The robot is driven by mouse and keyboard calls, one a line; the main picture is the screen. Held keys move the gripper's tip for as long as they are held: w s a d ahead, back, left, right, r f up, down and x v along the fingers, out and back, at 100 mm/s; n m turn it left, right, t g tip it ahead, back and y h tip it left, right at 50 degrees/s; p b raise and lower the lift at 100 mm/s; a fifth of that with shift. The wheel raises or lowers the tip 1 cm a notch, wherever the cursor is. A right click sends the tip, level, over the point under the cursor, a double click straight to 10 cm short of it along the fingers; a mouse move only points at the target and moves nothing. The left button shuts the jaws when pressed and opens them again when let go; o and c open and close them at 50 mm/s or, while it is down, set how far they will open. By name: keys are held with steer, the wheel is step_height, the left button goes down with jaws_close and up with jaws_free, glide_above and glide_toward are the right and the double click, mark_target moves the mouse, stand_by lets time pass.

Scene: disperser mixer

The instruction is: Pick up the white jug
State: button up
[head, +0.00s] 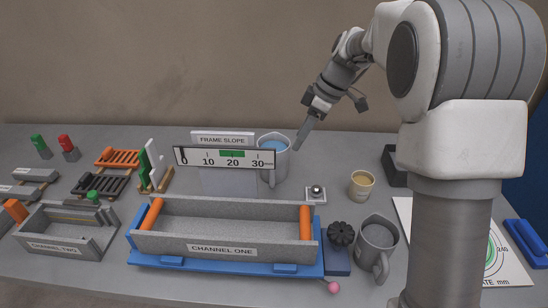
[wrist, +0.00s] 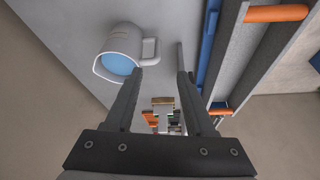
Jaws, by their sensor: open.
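The white jug (head: 280,165) stands on the table behind the scale strip, which hides part of its body; blue liquid shows at its top. It also shows in the wrist view (wrist: 122,42), upper left, with its handle (wrist: 150,50) towards the gap between my fingers. My gripper (head: 303,132) is above and right of the jug in the head view, pointing down, its finger close to the rim. In the wrist view my gripper (wrist: 158,72) is open and empty; the left fingertip appears close to the handle. I cannot tell whether they touch.
The frame slope board (head: 222,138) and scale strip stand left of the jug. The channel one trough (head: 170,241) lies in front. A grey jug (head: 376,245), a beige cup (head: 361,184) and a small button box (head: 316,194) are to the right.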

glide_toward(273, 186)
steer(key=x, duration=0.5)
steer(key=w+b+x, duration=0.1)
steer(key=x, duration=0.1)
steer(key=shift+a, duration=0.5)
steer(key=shift+c, duration=0.3)
jaws_close()
stand_by(0.8)
